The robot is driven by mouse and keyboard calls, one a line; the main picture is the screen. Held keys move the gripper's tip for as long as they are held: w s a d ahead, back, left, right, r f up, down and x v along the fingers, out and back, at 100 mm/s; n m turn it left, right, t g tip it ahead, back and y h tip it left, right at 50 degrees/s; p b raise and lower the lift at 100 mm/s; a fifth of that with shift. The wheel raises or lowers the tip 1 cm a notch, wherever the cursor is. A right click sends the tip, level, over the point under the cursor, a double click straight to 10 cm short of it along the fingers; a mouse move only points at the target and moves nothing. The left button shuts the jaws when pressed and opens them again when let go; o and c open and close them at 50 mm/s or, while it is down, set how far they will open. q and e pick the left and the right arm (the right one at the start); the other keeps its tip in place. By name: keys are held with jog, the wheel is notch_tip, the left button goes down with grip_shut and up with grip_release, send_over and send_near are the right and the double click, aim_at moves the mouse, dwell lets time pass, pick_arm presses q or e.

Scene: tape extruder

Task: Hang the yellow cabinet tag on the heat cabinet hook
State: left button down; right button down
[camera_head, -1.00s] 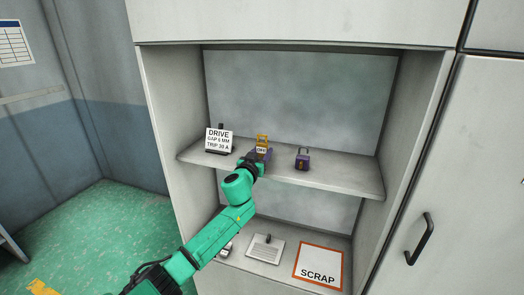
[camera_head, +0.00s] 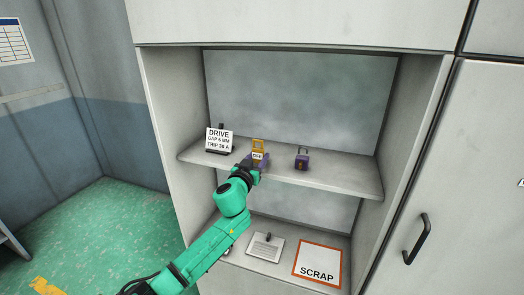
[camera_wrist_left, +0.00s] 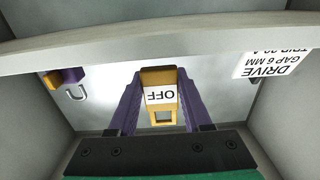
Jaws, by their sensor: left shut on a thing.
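The yellow tag (camera_head: 258,145) with a white OFF label is held upright at the front edge of the upper shelf. My left gripper (camera_head: 257,160) is shut on it. In the left wrist view, the tag (camera_wrist_left: 159,82) sits between the two purple fingers of the gripper (camera_wrist_left: 158,97), with its slotted end toward the wrist. I cannot pick out the heat cabinet hook in either view. My right gripper is out of view.
On the upper shelf (camera_head: 335,181), a DRIVE sign (camera_head: 219,139) stands left and a purple padlock (camera_head: 302,160) right. Below are a grey card (camera_head: 264,248) and an orange-edged SCRAP sign (camera_head: 318,264). Cabinet side walls enclose the bay; a door handle (camera_head: 418,239) is at right.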

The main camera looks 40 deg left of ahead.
aim_at(257, 158)
pick_arm(q)
jog(key=shift+p+v, duration=0.4)
jog(key=shift+v, duration=1.25)
